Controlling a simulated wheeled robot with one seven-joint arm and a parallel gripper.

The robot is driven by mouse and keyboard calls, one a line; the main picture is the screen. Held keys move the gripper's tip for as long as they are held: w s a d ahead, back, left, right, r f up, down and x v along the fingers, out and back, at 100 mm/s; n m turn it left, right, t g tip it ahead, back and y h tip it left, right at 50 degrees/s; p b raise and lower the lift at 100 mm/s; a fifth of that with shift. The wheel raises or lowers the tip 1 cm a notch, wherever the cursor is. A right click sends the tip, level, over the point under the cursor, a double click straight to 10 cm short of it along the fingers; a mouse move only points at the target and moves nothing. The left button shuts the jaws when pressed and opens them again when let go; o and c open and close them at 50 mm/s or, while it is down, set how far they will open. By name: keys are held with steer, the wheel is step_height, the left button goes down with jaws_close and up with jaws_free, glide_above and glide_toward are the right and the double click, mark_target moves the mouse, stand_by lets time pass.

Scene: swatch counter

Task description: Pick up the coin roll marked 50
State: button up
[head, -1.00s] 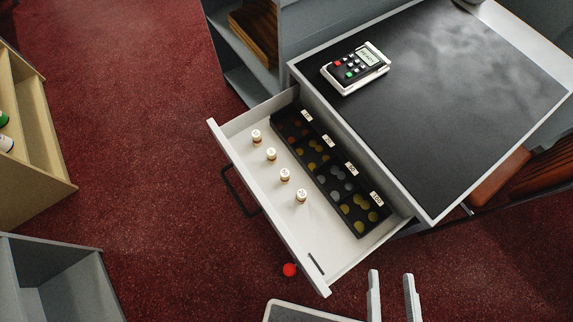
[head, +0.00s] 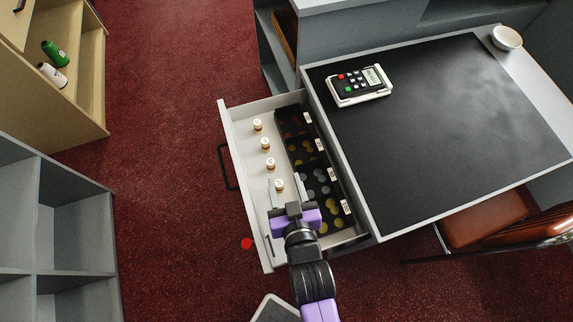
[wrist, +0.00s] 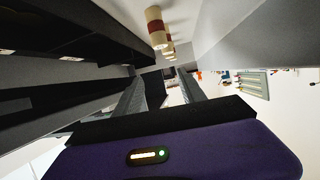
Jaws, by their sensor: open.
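Several white-topped coin rolls stand upright in a row in the open drawer (head: 240,140). They are a far roll (head: 257,125), a second (head: 265,144), a third (head: 270,163) and a nearest one (head: 279,185). Their marks are too small to read, so I cannot tell which is marked 50. My gripper (head: 287,190) is open and empty over the near part of the drawer, its fingers pointing along the row, close to the nearest roll. In the wrist view a cream roll with a dark red band (wrist: 155,27) shows above the gap between the fingers (wrist: 163,92), with other rolls behind it.
A black coin tray (head: 311,158) with labelled compartments lies along the drawer's right side. The drawer's white walls surround the rolls. A calculator-like device (head: 358,85) sits on the dark counter top (head: 430,130). A red ball (head: 247,244) lies on the carpet.

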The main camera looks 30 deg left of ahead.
mark_target(272, 166)
steer(key=shift+w+a+r+n, duration=0.1)
steer(key=shift+a+n, duration=0.05)
steer(key=shift+a, duration=0.5)
steer(key=shift+w+a+n, duration=0.1)
steer(key=shift+a+n, duration=0.05)
steer(key=shift+a, duration=0.45)
steer(key=f+b, duration=0.1)
steer(key=b, duration=0.1)
steer(key=f+b, duration=0.1)
steer(key=shift+a+f+g, duration=0.25)
steer(key=shift+f+g, duration=0.05)
steer(key=shift+f, duration=0.05)
steer(key=shift+w+a+f+b, duration=0.1)
steer(key=shift+f+b, duration=0.35)
steer(key=shift+f, duration=0.05)
steer(key=shift+x, duration=3.8)
steer(key=shift+r+y, duration=0.15)
steer(key=shift+y, duration=0.15)
jaws_close()
